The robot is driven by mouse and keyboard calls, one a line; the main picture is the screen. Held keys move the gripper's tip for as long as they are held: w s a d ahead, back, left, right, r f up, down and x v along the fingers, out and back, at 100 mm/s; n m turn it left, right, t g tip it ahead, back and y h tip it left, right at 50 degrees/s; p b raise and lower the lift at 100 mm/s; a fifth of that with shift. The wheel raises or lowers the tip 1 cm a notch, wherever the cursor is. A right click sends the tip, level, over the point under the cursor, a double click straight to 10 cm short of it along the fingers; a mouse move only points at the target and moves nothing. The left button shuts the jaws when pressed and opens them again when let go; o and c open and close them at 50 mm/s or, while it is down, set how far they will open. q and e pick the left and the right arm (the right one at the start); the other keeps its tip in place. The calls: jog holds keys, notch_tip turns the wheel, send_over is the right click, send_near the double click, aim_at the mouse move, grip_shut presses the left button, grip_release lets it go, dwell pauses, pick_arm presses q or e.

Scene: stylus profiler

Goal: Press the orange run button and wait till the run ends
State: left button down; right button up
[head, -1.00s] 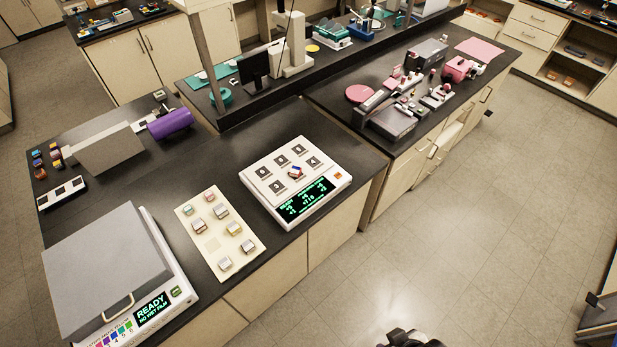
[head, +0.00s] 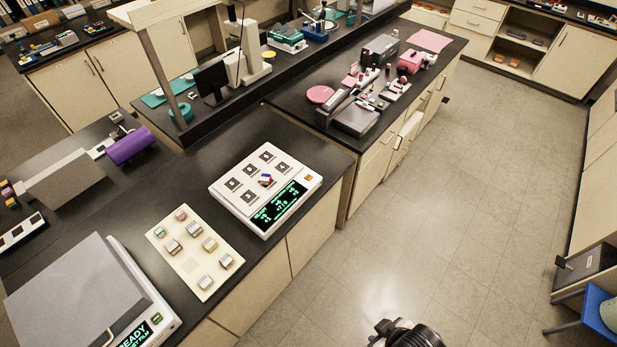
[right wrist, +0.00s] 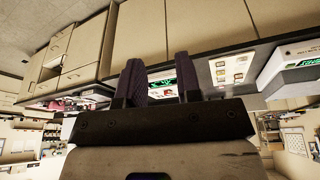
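The white profiler (head: 222,196) sits on the black bench, its green-lit display (head: 280,203) reading READY. The orange run button (head: 309,178) is on its right front corner, with nothing touching it. A small multicoloured block (head: 266,180) lies among the marked pads on top. Part of my right gripper (head: 405,335) shows at the bottom edge of the head view, over the floor and away from the bench. In the right wrist view its two dark fingers (right wrist: 160,85) are apart with nothing held, and the profiler's display shows between them. My left gripper is not seen.
A cream tray (head: 190,266) with several small blocks lies left of the profiler. A grey-lidded device (head: 70,290) with its own green display stands at lower left. Pink equipment (head: 355,117) is on the bench behind. The floor (head: 430,220) at right is clear; a blue stool (head: 595,305) is at the far right.

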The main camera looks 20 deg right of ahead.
jog(key=shift+a, duration=0.1)
grip_shut()
dwell(0.9)
jog(key=shift+w, duration=0.1)
dwell(0.3)
